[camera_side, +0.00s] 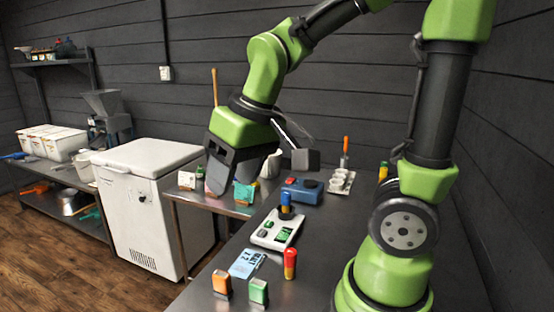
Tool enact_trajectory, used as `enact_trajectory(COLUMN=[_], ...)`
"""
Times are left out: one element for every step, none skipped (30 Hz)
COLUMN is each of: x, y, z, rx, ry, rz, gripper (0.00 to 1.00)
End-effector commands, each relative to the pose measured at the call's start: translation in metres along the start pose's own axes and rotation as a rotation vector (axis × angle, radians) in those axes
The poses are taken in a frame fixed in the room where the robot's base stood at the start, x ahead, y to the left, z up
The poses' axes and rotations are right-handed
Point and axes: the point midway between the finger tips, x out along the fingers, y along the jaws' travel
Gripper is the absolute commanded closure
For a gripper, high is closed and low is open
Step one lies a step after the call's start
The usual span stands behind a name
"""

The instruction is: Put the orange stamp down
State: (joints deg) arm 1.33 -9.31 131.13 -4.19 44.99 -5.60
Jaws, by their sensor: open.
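An orange block (221,283), which looks like the orange stamp, stands upright on the steel table near its front edge. A similar green block (258,291) stands just to its right. My gripper (260,172) is open, high above the far part of the table, well apart from the orange block. I see nothing held between its jaws, though the dark left jaw hides part of the view behind it.
A blue printed card (247,263) lies behind the blocks. A red-and-yellow handled piece (290,263) stands to the right. A white chest (150,160) stands left.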

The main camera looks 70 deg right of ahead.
Motion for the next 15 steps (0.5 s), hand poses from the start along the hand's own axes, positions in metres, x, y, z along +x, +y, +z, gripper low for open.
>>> enact_trajectory(x=[-0.017,-0.025,-0.034,-0.040,-0.046,-0.052,-0.055,-0.058,-0.061,-0.063,-0.065,-0.066,-0.067,-0.067,-0.068], y=[-0.003,-0.004,-0.005,-0.006,-0.007,-0.007,-0.008,-0.008,-0.009,-0.009,-0.009,-0.009,-0.009,-0.009,-0.009], z=[0.009,0.015,0.022,0.028,0.033,0.040,0.045,0.049,0.054,0.057,0.059,0.062,0.063,0.064,0.065], rx=[0.023,0.036,0.056,0.070,0.080,0.094,0.104,0.113,0.122,0.127,0.132,0.136,0.139,0.141,0.143], ry=[0.052,0.077,0.106,0.126,0.146,0.168,0.183,0.196,0.212,0.219,0.227,0.235,0.238,0.241,0.242], rz=[-0.026,-0.041,-0.061,-0.076,-0.090,-0.108,-0.121,-0.132,-0.145,-0.153,-0.160,-0.167,-0.171,-0.174,-0.176], gripper=[0.51,0.51,0.51,0.51,0.51,0.51,0.51,0.51,0.51,0.51,0.51,0.51,0.51,0.51,0.51])
